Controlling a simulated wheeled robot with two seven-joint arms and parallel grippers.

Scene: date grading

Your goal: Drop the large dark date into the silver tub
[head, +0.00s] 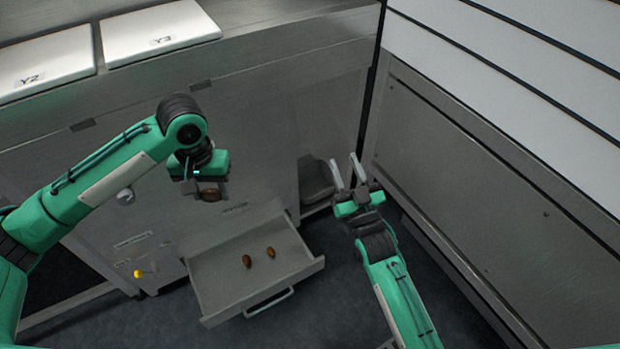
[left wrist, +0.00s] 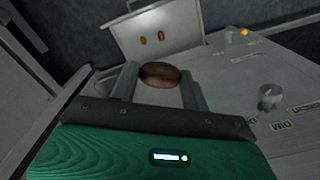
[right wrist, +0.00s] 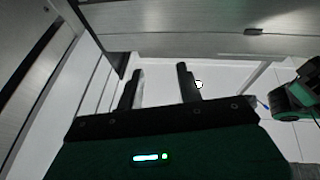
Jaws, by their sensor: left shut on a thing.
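A large dark brown date (left wrist: 160,75) is held between the two fingers of my left gripper (left wrist: 158,84) in the left wrist view. In the head view the same date (head: 209,195) hangs just below my left gripper (head: 205,185), in the air in front of the metal cabinet and above and left of the open drawer. My right gripper (head: 348,170) is open and empty, pointing up to the right of the drawer; its spread fingers show in the right wrist view (right wrist: 160,85). I cannot clearly make out a silver tub.
The open drawer (head: 215,295) holds two smaller brown dates (head: 247,261) (head: 270,252). A grey container (head: 316,180) sits in a recess beside it. A yellow knob (head: 138,273) is on the cabinet front. Two white plates marked Y2 (head: 45,60) and Y3 (head: 160,30) lie on top.

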